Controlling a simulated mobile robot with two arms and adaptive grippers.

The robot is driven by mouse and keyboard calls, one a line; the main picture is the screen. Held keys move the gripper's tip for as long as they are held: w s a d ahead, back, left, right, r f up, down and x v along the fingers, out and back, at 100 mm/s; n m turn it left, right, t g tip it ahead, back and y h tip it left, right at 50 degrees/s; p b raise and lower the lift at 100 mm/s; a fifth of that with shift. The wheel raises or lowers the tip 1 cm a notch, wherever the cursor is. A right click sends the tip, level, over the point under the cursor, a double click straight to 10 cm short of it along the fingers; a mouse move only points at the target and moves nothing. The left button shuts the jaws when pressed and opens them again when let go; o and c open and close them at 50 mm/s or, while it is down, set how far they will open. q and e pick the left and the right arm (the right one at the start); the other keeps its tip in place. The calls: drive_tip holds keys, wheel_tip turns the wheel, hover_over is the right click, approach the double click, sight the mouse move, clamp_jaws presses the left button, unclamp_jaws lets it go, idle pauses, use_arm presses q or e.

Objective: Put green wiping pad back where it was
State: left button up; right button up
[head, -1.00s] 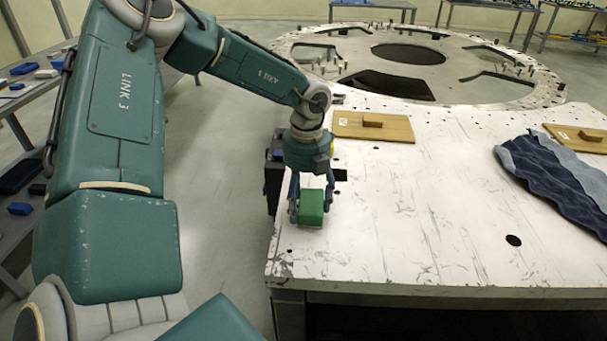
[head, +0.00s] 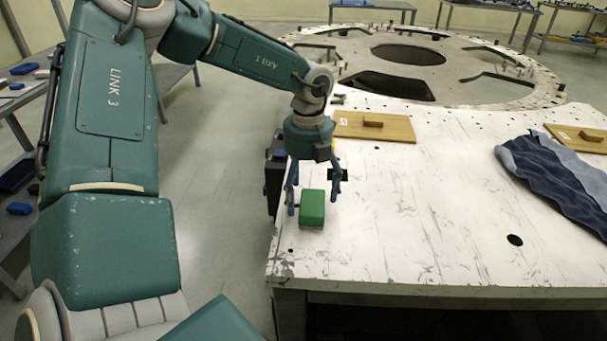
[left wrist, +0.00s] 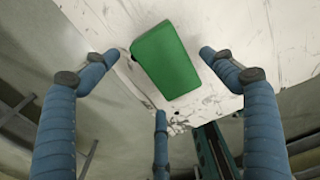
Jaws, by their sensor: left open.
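The green wiping pad (head: 312,208) sits on the white scratched table top near its left front corner. In the left wrist view the pad (left wrist: 166,60) lies between the spread blue fingers, with clear gaps around it. My left gripper (head: 313,200) is open, pointing down just above and behind the pad, and does not hold it. The left gripper's fingers also show in the left wrist view (left wrist: 165,85). My right gripper is not in view.
A wooden board with a handle (head: 374,126) lies behind the gripper, and another board (head: 580,138) lies at the far right. A crumpled blue cloth (head: 555,175) is at the right. A large ring plate (head: 470,90) stands at the back. The table's middle is clear.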

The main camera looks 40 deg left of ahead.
sight(306, 201)
use_arm(q)
wheel_tip(306, 201, up, 9)
drive_tip(key=b, duration=0.1)
drive_tip(key=shift+r, duration=0.2)
drive_tip(key=shift+a, duration=0.15)
